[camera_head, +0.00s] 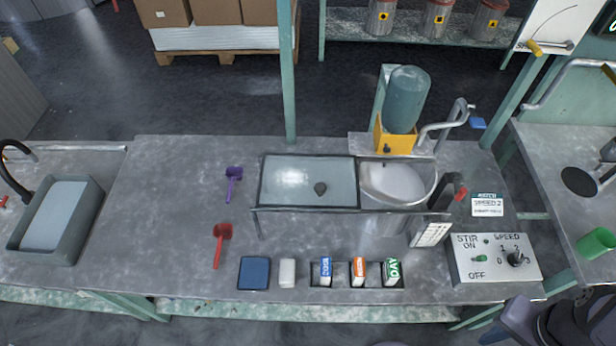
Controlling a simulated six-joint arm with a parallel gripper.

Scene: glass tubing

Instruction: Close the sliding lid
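The sliding lid (290,180) is a clear, framed panel with a small dark knob (320,188) near its lower middle. It lies on a dark frame with thin legs, to the left of a round steel vessel (425,185). The vessel's mouth is mostly uncovered, and its pale inside shows. The lid's right edge lies at about the vessel's left rim. Dark and purple-grey parts at the bottom right corner look like my own arm. I cannot make out my gripper's fingertips anywhere.
A yellow-based dispenser (395,138) stands behind the vessel. A switch box (495,260) and a sign card (487,204) are to its right. Purple (233,182) and red (222,240) scoops lie left of the lid. Small packets (358,270) line the front edge.

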